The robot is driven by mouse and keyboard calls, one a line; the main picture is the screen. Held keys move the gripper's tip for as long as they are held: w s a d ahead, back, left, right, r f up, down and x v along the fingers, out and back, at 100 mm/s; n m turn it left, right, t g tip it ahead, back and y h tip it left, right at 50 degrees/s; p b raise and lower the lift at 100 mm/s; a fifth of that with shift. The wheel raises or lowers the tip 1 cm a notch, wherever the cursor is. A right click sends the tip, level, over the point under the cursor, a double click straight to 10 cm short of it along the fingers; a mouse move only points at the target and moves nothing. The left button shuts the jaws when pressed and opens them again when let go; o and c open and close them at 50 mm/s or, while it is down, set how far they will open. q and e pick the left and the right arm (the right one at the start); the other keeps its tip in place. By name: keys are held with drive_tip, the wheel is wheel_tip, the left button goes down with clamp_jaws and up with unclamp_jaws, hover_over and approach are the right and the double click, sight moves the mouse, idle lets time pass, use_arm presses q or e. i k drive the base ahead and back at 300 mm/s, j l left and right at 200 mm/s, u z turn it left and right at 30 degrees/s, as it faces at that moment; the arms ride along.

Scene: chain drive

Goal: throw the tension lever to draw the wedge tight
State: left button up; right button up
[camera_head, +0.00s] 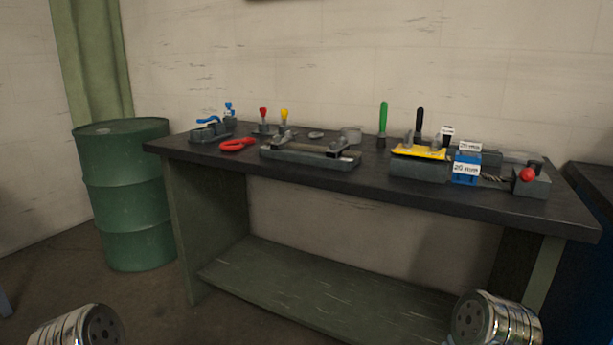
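The workbench (400,188) stands a short way ahead with several fixtures on its dark top. I cannot tell for sure which part is the tension lever. A grey block with a red ball knob (527,174) sits at the bench's right end. A green handle (383,118) and a black handle (419,121) stand upright further left. A long grey fixture (310,153) lies near the middle. The wedge is too small to make out. Only silver rounded parts of my arms show at the bottom corners, well short of the bench; neither gripper's fingers show.
A yellow-topped block (419,152) and a labelled blue block (466,168) stand right of centre. A green drum (123,195) stands left of the bench.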

sight(529, 171)
drive_tip(key=z, duration=1.35)
drive_tip(key=i+l, duration=0.2)
drive_tip(key=l, duration=0.2)
drive_tip(key=i+l+z, duration=0.1)
drive_tip(key=i+l, duration=0.4)
drive_tip(key=l, duration=0.2)
